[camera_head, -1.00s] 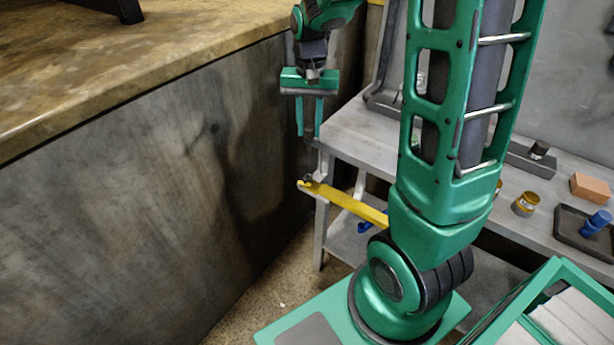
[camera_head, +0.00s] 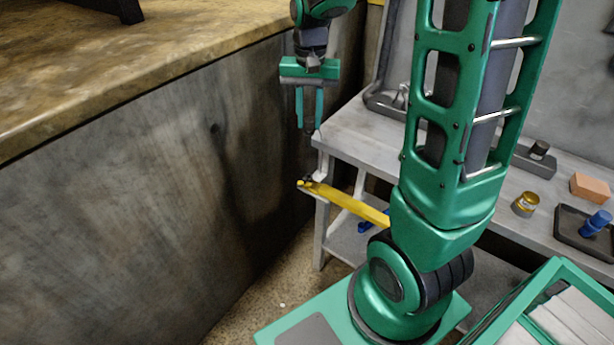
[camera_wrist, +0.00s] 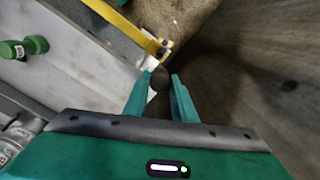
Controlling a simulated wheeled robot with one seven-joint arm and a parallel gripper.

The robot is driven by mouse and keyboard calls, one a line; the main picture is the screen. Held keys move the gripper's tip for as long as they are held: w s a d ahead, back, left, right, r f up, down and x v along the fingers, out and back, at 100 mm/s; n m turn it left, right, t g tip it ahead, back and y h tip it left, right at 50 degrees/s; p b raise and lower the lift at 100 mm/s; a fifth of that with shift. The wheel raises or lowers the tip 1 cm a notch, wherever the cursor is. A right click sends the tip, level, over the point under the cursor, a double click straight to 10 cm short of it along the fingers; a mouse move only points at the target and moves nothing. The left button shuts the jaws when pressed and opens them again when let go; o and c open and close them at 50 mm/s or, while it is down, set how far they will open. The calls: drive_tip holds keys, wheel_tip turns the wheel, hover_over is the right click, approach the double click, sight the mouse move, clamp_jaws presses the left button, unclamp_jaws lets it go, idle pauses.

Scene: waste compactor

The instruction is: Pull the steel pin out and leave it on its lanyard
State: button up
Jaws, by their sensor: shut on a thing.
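My gripper (camera_head: 309,124) is shut on a dark, narrow thing between its fingertips, which I take to be the steel pin (camera_head: 309,131). It hangs above the hooked end of a yellow bar (camera_head: 345,202), with a clear gap between them. A thin dark line near the fingertips may be the lanyard, too fine to trace. In the wrist view, the fingers (camera_wrist: 162,82) point toward the yellow bar (camera_wrist: 122,23), and a dark shape between them is partly hidden. A small dark fitting sits at the bar's hooked end.
A grey bench (camera_head: 365,136) stands beside the bar, holding a brass-coloured jar (camera_head: 525,204), an orange block (camera_head: 590,187) and a dark tray with a blue item (camera_head: 596,222). A large grey wall panel (camera_head: 120,215) rises at left. Open floor shows below the bar.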

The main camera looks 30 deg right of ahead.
drive_tip(key=s+d, duration=0.1)
drive_tip(key=d, duration=1.2)
drive_tip(key=shift+s, duration=0.15)
idle(2.6)
drive_tip(key=shift+f, duration=0.45)
idle(0.3)
drive_tip(key=o, duration=1.2)
drive_tip(key=shift+c, duration=0.2)
